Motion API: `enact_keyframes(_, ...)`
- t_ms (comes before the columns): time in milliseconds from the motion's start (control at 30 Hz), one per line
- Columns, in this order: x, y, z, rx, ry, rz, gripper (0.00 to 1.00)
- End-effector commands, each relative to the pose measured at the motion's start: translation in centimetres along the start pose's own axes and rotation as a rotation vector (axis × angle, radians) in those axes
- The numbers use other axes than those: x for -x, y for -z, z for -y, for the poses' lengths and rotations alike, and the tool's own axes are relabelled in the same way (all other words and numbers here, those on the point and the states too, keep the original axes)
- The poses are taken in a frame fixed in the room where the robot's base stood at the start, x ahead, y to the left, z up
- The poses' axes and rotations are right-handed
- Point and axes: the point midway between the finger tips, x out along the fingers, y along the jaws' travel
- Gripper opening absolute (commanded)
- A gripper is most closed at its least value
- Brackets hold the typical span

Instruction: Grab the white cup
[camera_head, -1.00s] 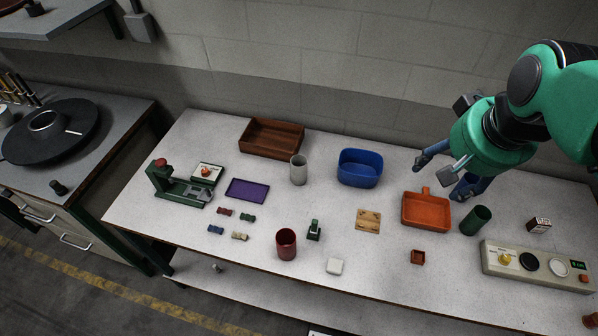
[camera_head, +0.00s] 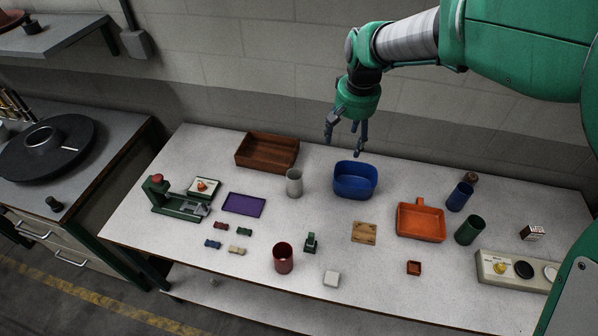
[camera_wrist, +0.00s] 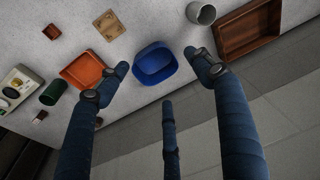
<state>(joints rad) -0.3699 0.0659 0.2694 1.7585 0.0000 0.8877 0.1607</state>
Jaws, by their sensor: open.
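The white cup (camera_head: 294,182) stands upright on the table, between the brown wooden tray and the blue bin. In the wrist view the cup (camera_wrist: 202,13) shows at the top edge, right of the blue bin, and is partly cut off. My gripper (camera_head: 347,147) is open and empty. It hangs above the back of the table, over the blue bin's far side, to the right of the cup and apart from it. In the wrist view its fingers (camera_wrist: 160,75) are spread wide with nothing between them.
The blue bin (camera_head: 355,190) stands right of the cup, and the brown wooden tray (camera_head: 267,168) lies behind it to the left. A purple tray (camera_head: 243,204) lies to its left. A red cup (camera_head: 284,258) stands nearer the front. The wall rises behind the table.

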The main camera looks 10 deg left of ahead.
Motion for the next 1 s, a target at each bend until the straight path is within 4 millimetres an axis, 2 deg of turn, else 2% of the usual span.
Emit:
enact_keyframes(33,-1.5,0.7,1.1,0.009,0.000,0.016,0.67)
enact_keyframes(300,-9.0,3.9,6.8,0.048,-0.004,0.077,0.67)
enact_keyframes(600,-17.5,5.3,12.6,0.087,-0.013,0.137,0.67)
enact_keyframes(800,-20.4,5.4,14.6,0.100,-0.017,0.156,0.67)
enact_keyframes(1000,-21.0,5.4,14.9,0.101,-0.018,0.159,0.67)
